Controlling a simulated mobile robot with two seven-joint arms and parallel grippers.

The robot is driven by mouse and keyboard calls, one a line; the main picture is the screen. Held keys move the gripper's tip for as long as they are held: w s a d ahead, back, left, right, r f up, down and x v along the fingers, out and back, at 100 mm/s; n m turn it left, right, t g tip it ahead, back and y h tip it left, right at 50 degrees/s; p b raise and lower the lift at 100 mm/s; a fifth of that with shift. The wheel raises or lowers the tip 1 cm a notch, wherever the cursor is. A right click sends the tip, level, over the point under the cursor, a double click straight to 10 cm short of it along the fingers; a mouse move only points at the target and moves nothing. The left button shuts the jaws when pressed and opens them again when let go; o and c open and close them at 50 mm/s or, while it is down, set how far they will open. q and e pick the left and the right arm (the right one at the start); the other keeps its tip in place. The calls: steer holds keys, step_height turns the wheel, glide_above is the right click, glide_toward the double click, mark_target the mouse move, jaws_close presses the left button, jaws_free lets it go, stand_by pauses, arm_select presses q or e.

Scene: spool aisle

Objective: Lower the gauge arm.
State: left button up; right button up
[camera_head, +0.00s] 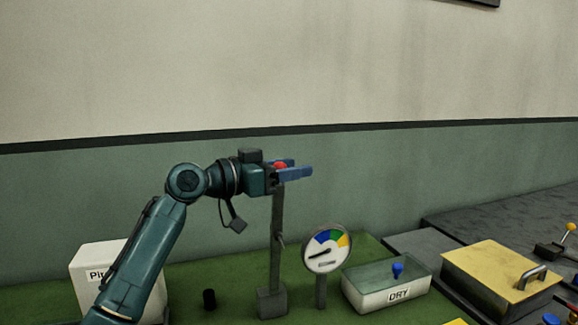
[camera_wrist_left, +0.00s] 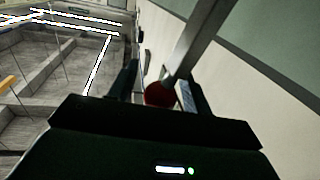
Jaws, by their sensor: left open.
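The gauge arm (camera_head: 277,212) is a grey bar standing upright on a post with a dark block base (camera_head: 271,303). A red ball knob (camera_head: 280,166) is at its top, partly hidden by my gripper. My left gripper (camera_head: 298,168) is open, with its blue fingers at the height of the knob. In the left wrist view the red knob (camera_wrist_left: 158,93) shows between the two fingers, with the grey bar (camera_wrist_left: 196,38) running away from it. I cannot tell whether a finger touches the knob. My right gripper is not in view.
A round dial gauge (camera_head: 327,249) stands right of the post on the green surface (camera_head: 232,291). A white container (camera_head: 88,262) is at left, with a small black cylinder (camera_head: 209,299) nearby.

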arm_select(q)
steer(key=shift+c, duration=0.3)
jaws_close()
stand_by(0.3)
